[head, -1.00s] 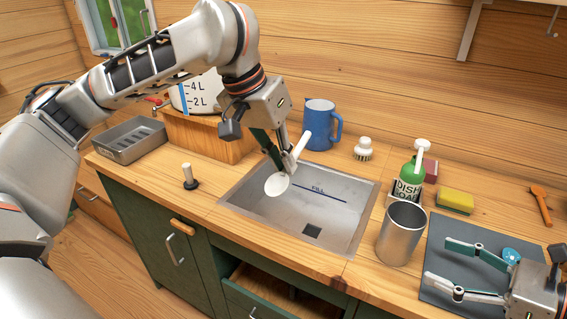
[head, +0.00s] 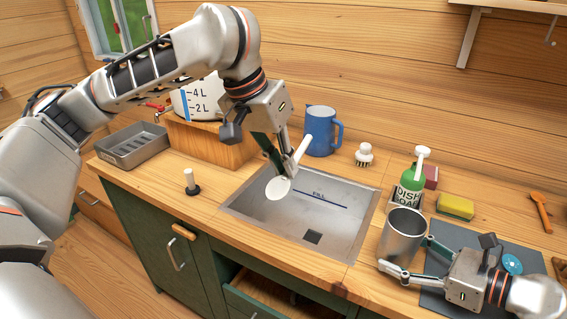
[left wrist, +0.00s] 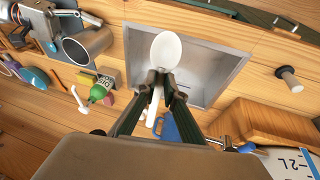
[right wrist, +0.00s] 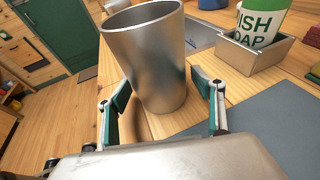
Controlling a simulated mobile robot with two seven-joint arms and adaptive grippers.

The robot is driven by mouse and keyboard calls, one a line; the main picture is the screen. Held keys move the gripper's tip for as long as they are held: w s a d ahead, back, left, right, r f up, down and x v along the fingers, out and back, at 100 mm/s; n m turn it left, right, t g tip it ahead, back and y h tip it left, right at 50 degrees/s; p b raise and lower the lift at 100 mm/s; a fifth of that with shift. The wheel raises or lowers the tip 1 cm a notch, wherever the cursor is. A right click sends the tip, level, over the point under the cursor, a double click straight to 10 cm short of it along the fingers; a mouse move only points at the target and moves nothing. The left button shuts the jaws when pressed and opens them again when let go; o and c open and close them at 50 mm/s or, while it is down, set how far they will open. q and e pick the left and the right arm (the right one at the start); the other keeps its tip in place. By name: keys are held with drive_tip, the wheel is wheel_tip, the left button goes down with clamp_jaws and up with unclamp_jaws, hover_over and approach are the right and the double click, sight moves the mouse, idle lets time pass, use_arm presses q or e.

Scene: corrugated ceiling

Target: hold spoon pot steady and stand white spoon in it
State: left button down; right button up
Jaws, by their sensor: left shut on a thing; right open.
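The white spoon (head: 278,188) is held over the sink, bowl end low and handle slanting up. My left gripper (head: 288,168) is shut on its handle; the left wrist view shows the spoon (left wrist: 165,52) between the fingers (left wrist: 160,85). The metal spoon pot (head: 402,238) stands upright on the counter right of the sink. My right gripper (head: 405,258) is open, its fingers on either side of the pot's lower part. In the right wrist view the pot (right wrist: 148,60) stands between the open fingers (right wrist: 162,105), and its inside is mostly hidden.
The sink (head: 330,210) lies left of the pot. Behind the pot are a green soap bottle (head: 411,182) in a metal holder and a yellow sponge (head: 455,206). A blue jug (head: 319,135) and a brush (head: 364,155) stand behind the sink. A grey mat (head: 450,238) lies right.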

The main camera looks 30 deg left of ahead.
drive_tip(key=shift+a, duration=0.1)
drive_tip(key=c, duration=0.7)
